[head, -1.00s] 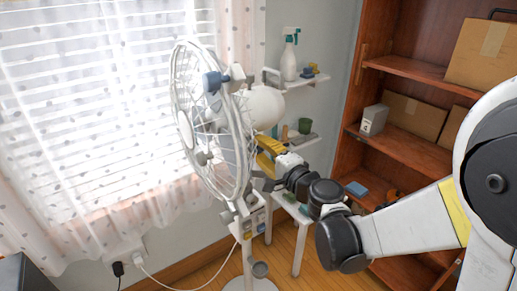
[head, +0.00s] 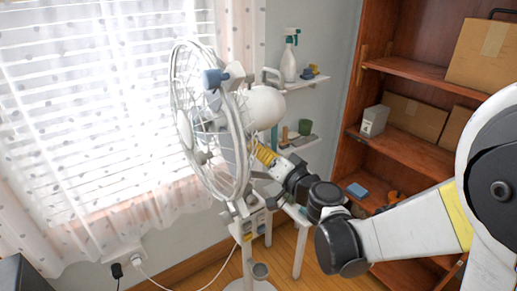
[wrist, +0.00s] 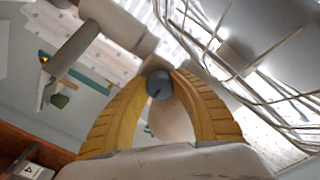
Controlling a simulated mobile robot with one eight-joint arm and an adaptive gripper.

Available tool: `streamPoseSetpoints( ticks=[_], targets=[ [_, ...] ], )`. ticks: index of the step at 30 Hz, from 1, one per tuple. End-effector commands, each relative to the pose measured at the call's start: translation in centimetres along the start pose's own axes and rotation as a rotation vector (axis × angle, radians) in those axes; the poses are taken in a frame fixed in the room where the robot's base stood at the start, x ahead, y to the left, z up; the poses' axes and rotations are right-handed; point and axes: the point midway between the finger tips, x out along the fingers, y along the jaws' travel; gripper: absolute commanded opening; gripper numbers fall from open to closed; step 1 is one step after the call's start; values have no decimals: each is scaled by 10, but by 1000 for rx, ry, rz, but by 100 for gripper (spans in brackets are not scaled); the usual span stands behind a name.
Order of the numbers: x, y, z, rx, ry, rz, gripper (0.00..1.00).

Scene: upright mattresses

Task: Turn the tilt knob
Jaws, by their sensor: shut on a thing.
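A white standing fan (head: 266,105) is in front of the window, its wire cage facing left. In the wrist view a small round grey knob (wrist: 159,84) sits between the tips of my yellow fingers, with a fingertip on either side. My gripper (head: 262,155) is right behind the cage and below the rounded motor housing in the head view. In the wrist view my gripper (wrist: 159,80) is shut on the grey knob. The knob is hidden in the head view by the cage and my fingers.
The fan's wire cage (wrist: 205,45) is close to my right finger in the wrist view. Small wall shelves with a spray bottle (head: 289,58) and a green cup (head: 305,127) are behind the fan. A brown bookcase (head: 405,75) with boxes stands at the right.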

Motion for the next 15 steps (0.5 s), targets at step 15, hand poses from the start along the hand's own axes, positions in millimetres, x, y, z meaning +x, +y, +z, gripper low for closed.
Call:
streamPoseSetpoints(
  ticks=[15],
  targets=[
    [0, 0, 0, -66, 2, -2, 0]
  ],
)
